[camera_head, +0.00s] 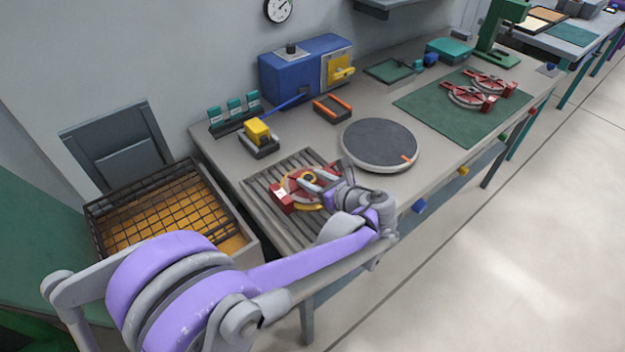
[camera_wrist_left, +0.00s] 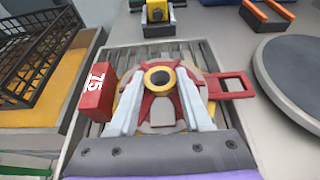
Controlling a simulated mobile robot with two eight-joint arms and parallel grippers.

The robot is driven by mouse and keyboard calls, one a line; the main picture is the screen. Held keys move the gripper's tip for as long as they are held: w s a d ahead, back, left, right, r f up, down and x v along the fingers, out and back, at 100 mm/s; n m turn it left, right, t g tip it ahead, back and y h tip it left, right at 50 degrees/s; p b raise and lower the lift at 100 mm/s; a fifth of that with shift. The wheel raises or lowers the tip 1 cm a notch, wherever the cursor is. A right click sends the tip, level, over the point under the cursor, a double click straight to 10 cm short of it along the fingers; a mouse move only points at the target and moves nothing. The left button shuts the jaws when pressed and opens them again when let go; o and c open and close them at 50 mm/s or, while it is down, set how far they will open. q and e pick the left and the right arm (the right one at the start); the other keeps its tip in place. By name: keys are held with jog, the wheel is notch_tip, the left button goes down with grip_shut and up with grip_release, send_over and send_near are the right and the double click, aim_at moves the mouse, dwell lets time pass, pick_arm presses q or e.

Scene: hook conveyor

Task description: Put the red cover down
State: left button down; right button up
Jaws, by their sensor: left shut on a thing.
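The red cover (camera_wrist_left: 97,93) has a block marked 75 at its left and an open red frame at its right. A yellow ring hub (camera_wrist_left: 160,77) sits at its middle. In the head view the red cover (camera_head: 282,198) is over the grey slatted tray (camera_head: 262,187) at the near left of the bench. My left gripper (camera_head: 318,180) is shut on the red cover near the hub, as the left wrist view also shows (camera_wrist_left: 163,92). I cannot tell whether the cover touches the slats. My right gripper is not in view.
A round grey turntable (camera_head: 380,143) stands right of the slatted tray. Behind are a yellow-and-black device (camera_head: 258,134) and a blue machine (camera_head: 300,70). A wire basket (camera_head: 165,205) is at the left. A green mat (camera_head: 425,105) holds similar red parts at the right.

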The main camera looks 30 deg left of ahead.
pick_arm(q)
jog(key=shift+f, duration=0.1)
jog(key=shift+c, duration=1.7)
grip_release()
jog(key=v, duration=1.2)
jog(key=shift+s, duration=0.15)
